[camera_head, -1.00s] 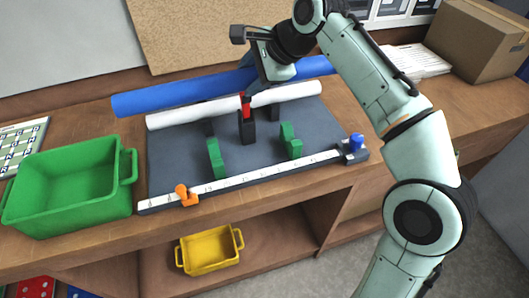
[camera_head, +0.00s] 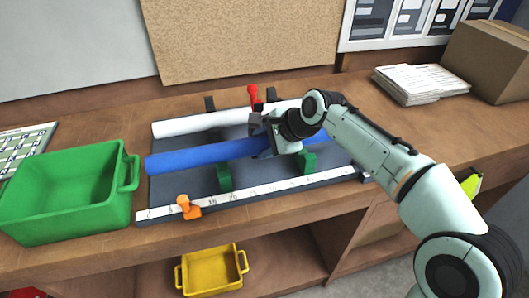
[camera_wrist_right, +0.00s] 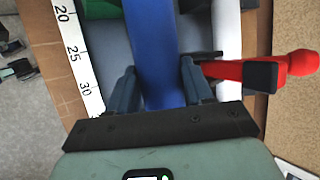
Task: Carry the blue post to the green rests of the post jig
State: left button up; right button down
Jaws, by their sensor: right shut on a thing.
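The blue post (camera_head: 200,157) is held level above the grey jig board (camera_head: 165,190), in front of the white post (camera_head: 190,124). My right gripper (camera_head: 264,140) is shut on it right of its middle; in the wrist view the fingers (camera_wrist_right: 160,88) straddle the blue post (camera_wrist_right: 152,40). The left green rest (camera_head: 224,178) and right green rest (camera_head: 307,162) stand just under and in front of the post. I cannot tell whether the post touches them. Part of a green rest (camera_wrist_right: 100,9) shows beside the post in the wrist view. My left gripper is not in view.
A white ruler (camera_head: 255,191) with an orange stop (camera_head: 187,207) runs along the board's front. A green bin (camera_head: 70,195) is left; a yellow bin (camera_head: 212,271) sits below. Papers (camera_head: 420,84) and a cardboard box (camera_head: 490,60) are right.

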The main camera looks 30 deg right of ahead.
jog(key=shift+f, duration=1.3)
jog(key=shift+f+b, duration=0.1)
jog(key=shift+b, duration=0.2)
jog(key=shift+c, duration=2.3)
grip_release()
jog(key=shift+f, duration=0.1)
jog(key=shift+s+r, duration=0.15)
jog(key=shift+r, duration=0.1)
jog(key=p+v, duration=0.1)
jog(key=v, duration=1)
jog(key=shift+s+r, duration=0.25)
jog(key=shift+d, duration=0.1)
